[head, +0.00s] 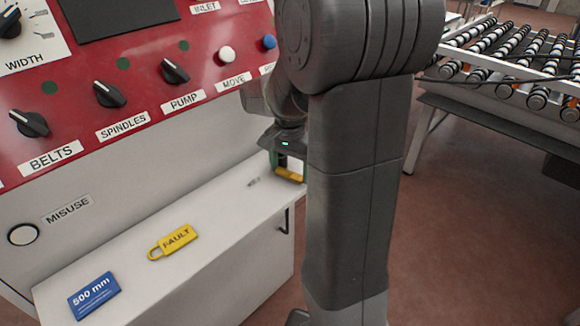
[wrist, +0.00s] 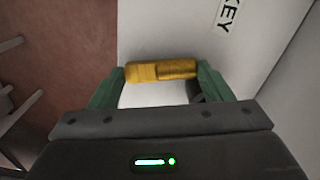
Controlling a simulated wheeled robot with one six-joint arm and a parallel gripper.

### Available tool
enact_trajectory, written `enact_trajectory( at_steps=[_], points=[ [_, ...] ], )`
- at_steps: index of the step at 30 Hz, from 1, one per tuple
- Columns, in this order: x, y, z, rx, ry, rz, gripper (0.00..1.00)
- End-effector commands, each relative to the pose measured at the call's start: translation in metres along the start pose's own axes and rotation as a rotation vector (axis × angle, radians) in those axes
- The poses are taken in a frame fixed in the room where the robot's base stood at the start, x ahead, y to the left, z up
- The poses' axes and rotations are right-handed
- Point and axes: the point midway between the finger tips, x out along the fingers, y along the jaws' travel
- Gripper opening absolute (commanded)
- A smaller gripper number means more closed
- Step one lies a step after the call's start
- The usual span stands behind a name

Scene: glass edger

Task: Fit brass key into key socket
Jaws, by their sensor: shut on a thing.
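The brass key (wrist: 161,71) is a short golden bar, lying crosswise between the green fingers of my gripper (wrist: 155,84) in the wrist view. The fingers are shut on its two ends. In the head view the key (head: 289,175) shows under my gripper (head: 287,166), at the far right end of the white ledge (head: 225,262). I cannot tell whether it touches the ledge. A label reading KEY (wrist: 229,12) is on the white surface beside it. I cannot make out the key socket in either view.
A yellow FAULT tag (head: 174,242) and a blue 500 mm card (head: 94,296) lie on the ledge. A round white disc (head: 23,235) is by the MISUSE label. Above is a red panel (head: 140,80) with knobs. A roller conveyor (head: 510,60) stands right.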

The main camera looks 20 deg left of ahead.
Motion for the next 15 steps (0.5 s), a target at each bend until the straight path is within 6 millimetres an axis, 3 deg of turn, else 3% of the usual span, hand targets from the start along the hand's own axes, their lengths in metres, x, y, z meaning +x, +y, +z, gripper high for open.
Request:
enact_trajectory(
  at_steps=[3,4,7,15],
  points=[
    [0.0048,0.0000,0.0000,0.000,0.000,0.000,0.42],
    [0.0042,0.0000,0.0000,0.000,0.000,0.000,0.76],
    [0.0036,0.0000,0.0000,0.000,0.000,0.000,0.94],
    [0.0037,0.0000,0.0000,0.000,0.000,0.000,0.94]
  ],
)
